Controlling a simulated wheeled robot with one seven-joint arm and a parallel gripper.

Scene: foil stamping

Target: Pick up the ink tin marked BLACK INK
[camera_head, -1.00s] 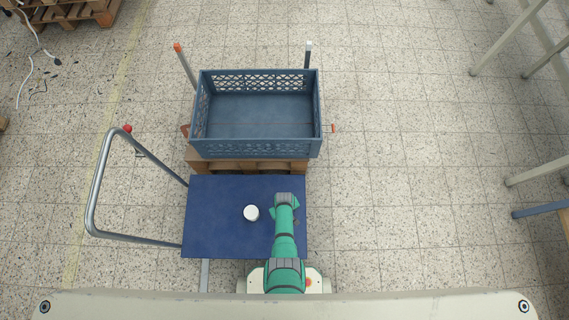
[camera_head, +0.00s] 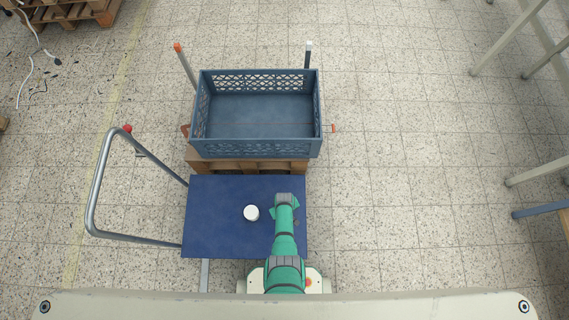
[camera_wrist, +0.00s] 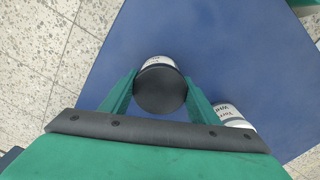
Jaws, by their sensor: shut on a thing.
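In the wrist view my gripper (camera_wrist: 160,97) has its two green fingers on either side of a tin with a black lid (camera_wrist: 160,90). The fingers are shut on this tin. Only a strip of its white label shows past the lid, and the writing on it cannot be read. A second tin with a white label (camera_wrist: 232,117) stands to the right, partly behind my gripper. In the head view a white-topped tin (camera_head: 251,213) stands on the blue cart top (camera_head: 215,230), left of my arm. The held tin is hidden there by my arm.
A blue-grey open crate (camera_head: 262,147) sits on a wooden pallet (camera_head: 255,166) just beyond the cart and looks empty. The cart's metal handle (camera_head: 96,190) rises at the left. Tiled floor lies free to the right. Table legs (camera_head: 540,172) stand at the far right.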

